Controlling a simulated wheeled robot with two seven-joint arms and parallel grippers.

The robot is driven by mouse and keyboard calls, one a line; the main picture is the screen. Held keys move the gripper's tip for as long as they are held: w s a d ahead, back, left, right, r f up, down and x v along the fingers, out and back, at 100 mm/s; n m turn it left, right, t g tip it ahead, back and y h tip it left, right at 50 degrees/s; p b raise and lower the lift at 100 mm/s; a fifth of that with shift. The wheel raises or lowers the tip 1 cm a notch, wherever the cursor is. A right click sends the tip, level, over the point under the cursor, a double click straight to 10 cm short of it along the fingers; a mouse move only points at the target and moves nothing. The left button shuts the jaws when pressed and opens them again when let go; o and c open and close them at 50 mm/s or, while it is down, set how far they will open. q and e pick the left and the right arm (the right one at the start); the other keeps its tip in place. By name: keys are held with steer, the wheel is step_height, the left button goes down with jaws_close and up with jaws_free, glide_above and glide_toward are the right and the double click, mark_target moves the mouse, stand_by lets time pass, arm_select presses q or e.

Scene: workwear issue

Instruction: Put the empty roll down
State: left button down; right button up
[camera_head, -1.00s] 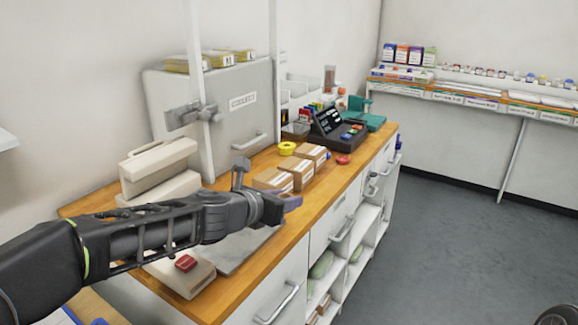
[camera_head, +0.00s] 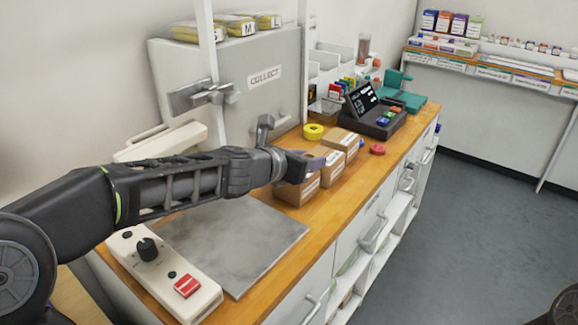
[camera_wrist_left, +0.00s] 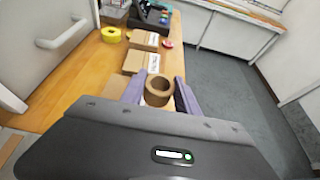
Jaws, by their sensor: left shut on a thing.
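The empty roll (camera_wrist_left: 158,90) is a brown cardboard ring with an open middle. In the left wrist view it sits between the two purple-grey fingers of my left gripper (camera_wrist_left: 160,94), which is shut on it. In the head view my left gripper (camera_head: 308,165) is over the wooden bench (camera_head: 262,297), in front of the brown boxes. The roll cannot be made out there. My right gripper is not in view.
Brown boxes (camera_head: 335,139), a yellow tape roll (camera_head: 313,131), a red roll (camera_head: 377,149) and a dark terminal (camera_head: 374,112) stand on the bench. A bare grey plate (camera_head: 235,245) and a control panel with a red switch (camera_head: 165,270) lie nearer.

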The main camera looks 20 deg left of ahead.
arm_select(q)
steer(key=w+a+p, duration=0.2)
steer(key=w+a, duration=0.1)
steer(key=a, duration=0.6)
steer(key=w+a+p, duration=0.2)
steer(key=w+a, duration=0.1)
steer(key=a, duration=0.5)
steer(key=f+b, duration=0.1)
steer(key=f, duration=0.1)
steer(key=a+f+b, duration=0.1)
steer(key=f, duration=0.2)
steer(key=shift+w, duration=0.1)
steer(key=shift+f, duration=0.2)
step_height(320, 180, down, 5)
steer(key=shift+f+b, duration=0.15)
steer(key=shift+b, duration=0.8)
steer(key=shift+a+f, duration=0.15)
steer(key=shift+f, duration=0.3)
